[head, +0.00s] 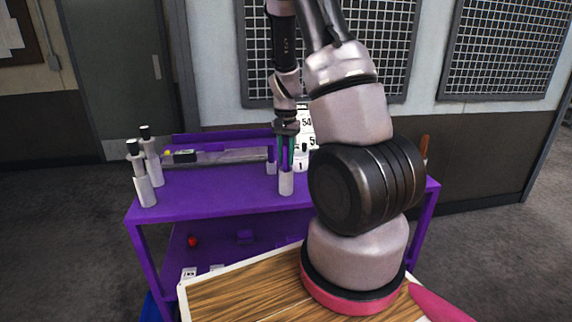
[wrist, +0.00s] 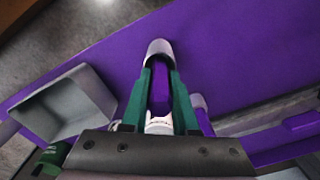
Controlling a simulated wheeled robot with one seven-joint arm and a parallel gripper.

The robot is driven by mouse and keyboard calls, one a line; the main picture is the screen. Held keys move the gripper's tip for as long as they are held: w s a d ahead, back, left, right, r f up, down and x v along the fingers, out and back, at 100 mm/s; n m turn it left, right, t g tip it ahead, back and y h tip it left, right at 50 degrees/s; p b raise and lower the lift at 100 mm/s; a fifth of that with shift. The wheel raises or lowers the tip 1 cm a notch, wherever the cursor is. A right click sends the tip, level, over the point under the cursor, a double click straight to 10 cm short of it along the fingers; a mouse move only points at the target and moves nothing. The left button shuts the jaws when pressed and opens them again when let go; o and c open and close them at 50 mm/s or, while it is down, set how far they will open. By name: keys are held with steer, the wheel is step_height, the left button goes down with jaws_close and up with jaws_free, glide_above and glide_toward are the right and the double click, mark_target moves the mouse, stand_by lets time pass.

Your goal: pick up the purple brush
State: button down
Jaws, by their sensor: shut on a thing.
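The purple brush (wrist: 160,90) is between the green fingers of my gripper (wrist: 160,80) in the wrist view. Its pale rounded end (wrist: 160,48) sticks out past the fingertips, over the purple surface. In the head view, my gripper (head: 288,158) points down over the purple bench (head: 215,200), shut on the brush. The pale lower end (head: 286,184) shows under the fingers. I cannot tell whether it touches the bench top. The fingers hide much of the purple part.
A similar pale and purple piece (head: 271,166) stands just left of my gripper. White bottles with black caps (head: 146,185) stand at the left end. A white number card (head: 306,128) is behind the gripper. A grey open box (wrist: 70,105) shows in the wrist view. A wooden top (head: 240,295) is nearer.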

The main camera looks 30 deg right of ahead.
step_height(320, 180, up, 18)
stand_by(0.6)
steer(key=shift+d, duration=0.1)
stand_by(0.4)
